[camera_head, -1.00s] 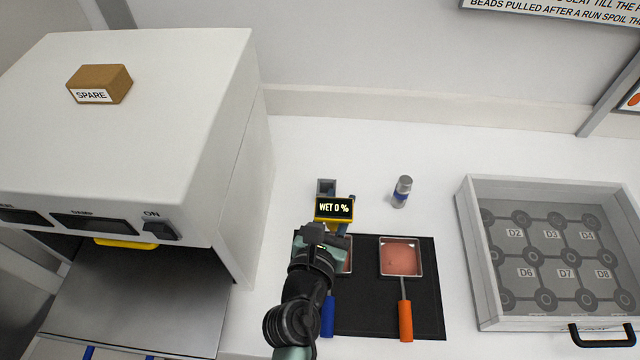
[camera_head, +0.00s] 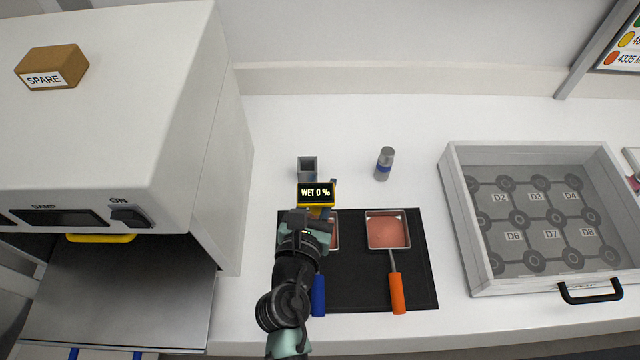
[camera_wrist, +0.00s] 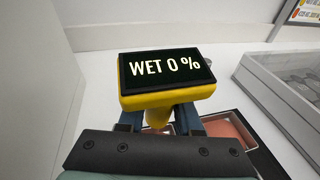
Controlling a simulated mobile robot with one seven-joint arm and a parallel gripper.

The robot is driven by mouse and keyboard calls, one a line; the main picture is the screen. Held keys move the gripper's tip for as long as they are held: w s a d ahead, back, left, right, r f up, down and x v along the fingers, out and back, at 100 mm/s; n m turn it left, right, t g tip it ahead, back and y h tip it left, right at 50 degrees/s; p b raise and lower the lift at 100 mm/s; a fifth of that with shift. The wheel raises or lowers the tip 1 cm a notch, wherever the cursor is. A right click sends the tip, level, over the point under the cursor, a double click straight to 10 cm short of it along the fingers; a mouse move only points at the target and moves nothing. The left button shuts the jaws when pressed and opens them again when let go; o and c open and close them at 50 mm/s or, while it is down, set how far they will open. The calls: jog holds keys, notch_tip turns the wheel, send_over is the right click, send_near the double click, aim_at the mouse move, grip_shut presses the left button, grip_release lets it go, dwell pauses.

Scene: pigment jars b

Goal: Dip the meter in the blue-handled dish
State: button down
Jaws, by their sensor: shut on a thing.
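The yellow meter (camera_head: 316,195) has a dark screen reading "WET 0 %", which also shows in the wrist view (camera_wrist: 166,68). My gripper (camera_head: 318,211) is shut on the meter and holds it upright over the far-left part of the black mat. The blue-handled dish (camera_head: 319,295) lies on the mat, its handle toward the front. My arm and gripper hide most of its pan; only a right strip with reddish content shows. Whether the meter's tip touches the content is hidden. An orange-handled dish (camera_head: 388,230) with reddish content lies to the right.
The black mat (camera_head: 362,290) lies on the white counter. Behind it stand a small grey holder (camera_head: 307,166) and a grey bottle with a blue band (camera_head: 384,163). A large white machine (camera_head: 200,190) stands left, a grey tray (camera_head: 452,185) right.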

jog(key=shift+f+b, duration=2.35)
jog(key=shift+f, duration=0.85)
jog(key=shift+r, duration=0.1)
notch_tip(320, 180, up, 8)
jog(key=p, duration=0.8)
jog(key=shift+p, duration=0.4)
